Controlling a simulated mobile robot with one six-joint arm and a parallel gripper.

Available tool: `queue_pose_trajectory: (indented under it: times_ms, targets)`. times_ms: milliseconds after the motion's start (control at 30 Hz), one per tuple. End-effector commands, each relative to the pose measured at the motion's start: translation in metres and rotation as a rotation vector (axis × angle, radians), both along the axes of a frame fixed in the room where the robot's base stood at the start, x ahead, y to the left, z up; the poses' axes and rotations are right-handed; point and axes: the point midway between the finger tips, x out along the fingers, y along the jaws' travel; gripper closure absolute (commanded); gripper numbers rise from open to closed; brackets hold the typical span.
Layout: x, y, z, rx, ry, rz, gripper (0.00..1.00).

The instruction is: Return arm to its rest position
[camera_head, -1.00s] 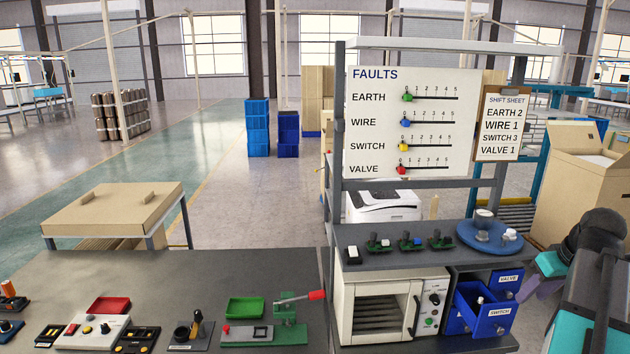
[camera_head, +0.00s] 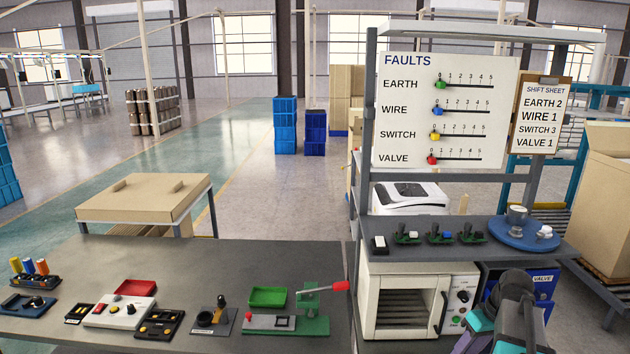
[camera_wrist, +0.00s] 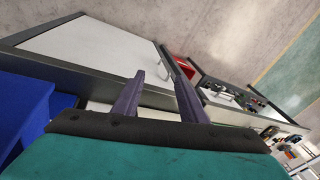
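In the wrist view my gripper (camera_wrist: 160,78) shows two dark purple fingers, spread apart with nothing between them. It is beside a grey-framed cabinet or shelf with a pale panel (camera_wrist: 95,50). In the head view my arm (camera_head: 510,315) is folded at the lower right, in front of the blue drawers (camera_head: 543,285). The fingers cannot be made out in that view.
A white oven (camera_head: 400,300) stands left of my arm under a grey shelf (camera_head: 460,256) with small parts and a blue plate (camera_head: 508,240). A workbench (camera_head: 200,265) holds trays and devices at left. The aisle floor (camera_head: 245,150) is clear.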

Motion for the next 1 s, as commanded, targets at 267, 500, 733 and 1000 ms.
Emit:
queue_pose_trajectory:
  times_ms: [267,500,733,1000]
  targets:
    - [-0.009,0.065,-0.088,0.035,0.105,0.079,0.61]
    - [-0.028,0.115,-0.156,0.051,0.195,0.128,0.61]
    - [-0.056,0.158,-0.216,0.053,0.284,0.162,0.61]
    - [-0.098,0.204,-0.282,0.037,0.387,0.193,0.61]
